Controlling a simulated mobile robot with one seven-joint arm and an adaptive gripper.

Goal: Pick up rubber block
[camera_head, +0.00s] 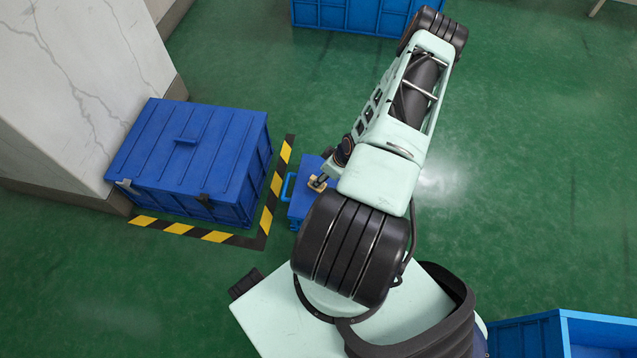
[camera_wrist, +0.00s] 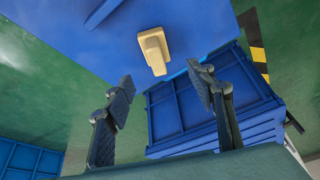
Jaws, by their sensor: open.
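A tan block (camera_wrist: 153,50), which looks like the rubber block, rests on the flat top of a blue case (camera_wrist: 200,15). My gripper (camera_wrist: 161,76) is open and empty. Its two dark fingers are apart, and the block shows between and beyond their tips, not touching them. In the head view my arm hides much of the case and most of the gripper.
A large blue lidded crate (camera_head: 190,155) stands left of the case, edged by yellow-black floor tape (camera_head: 268,205). A cracked white pillar (camera_head: 85,90) is at the left. Other blue containers stand at the top (camera_head: 350,15) and lower right (camera_head: 530,338). Green floor is clear at right.

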